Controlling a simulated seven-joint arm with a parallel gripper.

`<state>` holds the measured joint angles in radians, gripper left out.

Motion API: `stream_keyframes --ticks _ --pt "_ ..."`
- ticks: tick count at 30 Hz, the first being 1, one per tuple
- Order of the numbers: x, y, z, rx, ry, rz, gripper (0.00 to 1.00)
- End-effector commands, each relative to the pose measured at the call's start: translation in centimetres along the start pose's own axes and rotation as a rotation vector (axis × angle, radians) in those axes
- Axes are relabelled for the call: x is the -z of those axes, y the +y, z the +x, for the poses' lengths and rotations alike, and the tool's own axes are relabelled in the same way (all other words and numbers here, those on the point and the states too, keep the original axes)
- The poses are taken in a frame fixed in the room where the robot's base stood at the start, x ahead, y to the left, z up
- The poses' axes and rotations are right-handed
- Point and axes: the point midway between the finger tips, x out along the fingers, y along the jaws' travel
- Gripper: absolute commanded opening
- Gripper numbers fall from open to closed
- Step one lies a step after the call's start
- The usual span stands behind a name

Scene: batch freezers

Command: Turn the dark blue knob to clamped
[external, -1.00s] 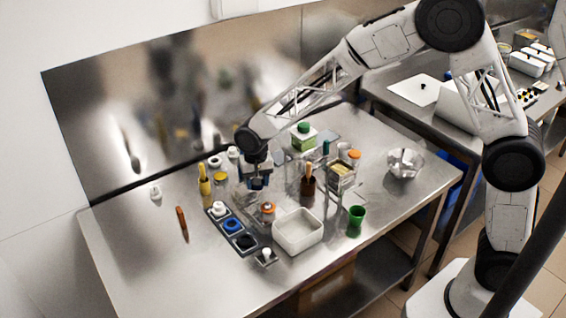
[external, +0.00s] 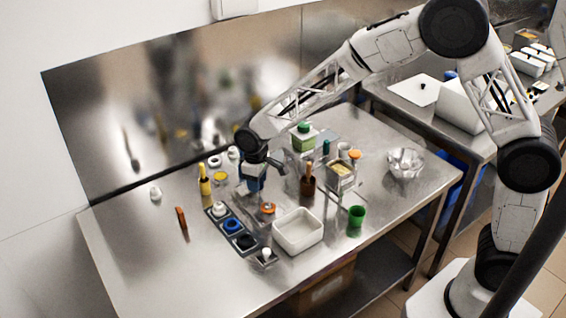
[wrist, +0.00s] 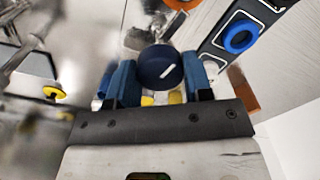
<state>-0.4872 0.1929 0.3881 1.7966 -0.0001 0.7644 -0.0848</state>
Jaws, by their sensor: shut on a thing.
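The dark blue knob (wrist: 160,62) is round, with a short white mark on its face. In the wrist view it sits between the two blue fingers of my gripper (wrist: 160,84), which is shut on it. In the external view my gripper (external: 252,186) points down at the back middle of the steel table and hides the knob. The white mark lies tilted, toward the right part of the knob's face. I cannot read any clamped label.
A dark tray (external: 210,213) with a blue ring (external: 231,225) stands in front. Near my gripper are an orange-topped item (external: 267,208), a yellow bottle (external: 204,182) and a brown bottle (external: 308,186). A white bin (external: 298,231) and green cup (external: 356,218) stand to the right.

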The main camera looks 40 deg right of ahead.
Motion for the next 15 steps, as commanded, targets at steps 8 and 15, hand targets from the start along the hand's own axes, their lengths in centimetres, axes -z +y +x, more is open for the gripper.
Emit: stream_keyframes --ticks 8,15 --pt "0.02 0.01 0.03 0.0 0.001 -0.162 0.23" --pt "0.03 0.01 -0.01 0.0 0.001 -0.217 0.23"
